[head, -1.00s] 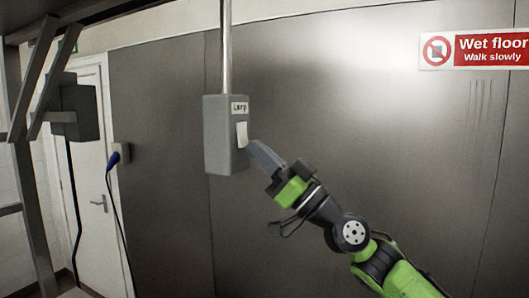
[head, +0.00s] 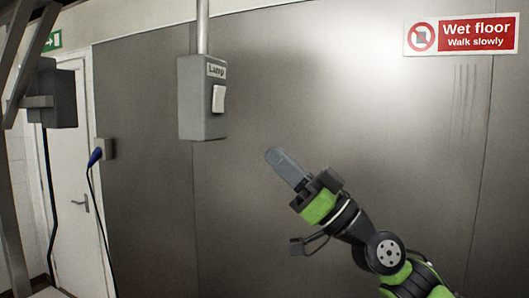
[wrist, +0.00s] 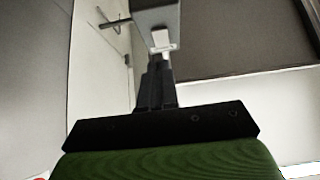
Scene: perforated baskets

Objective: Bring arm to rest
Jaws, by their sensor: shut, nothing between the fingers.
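My gripper (head: 286,166) is in the middle of the head view, shut and empty, with its grey fingers pointing up and left. It is below and to the right of a grey switch box (head: 203,98) labelled "Lamp", with a clear gap between them. The box has a white rocker switch (head: 218,98) on its front. In the wrist view my shut fingers (wrist: 157,75) point toward the grey box (wrist: 158,14), which shows at the top edge, cut off. My green and black arm reaches in from the lower right of the head view.
A grey wall panel (head: 330,110) fills the background. A metal frame (head: 20,220) stands at the far left, with a white door (head: 70,200) behind it. A blue-tipped cable (head: 95,157) hangs near the door. A wet floor sign (head: 462,36) is at upper right.

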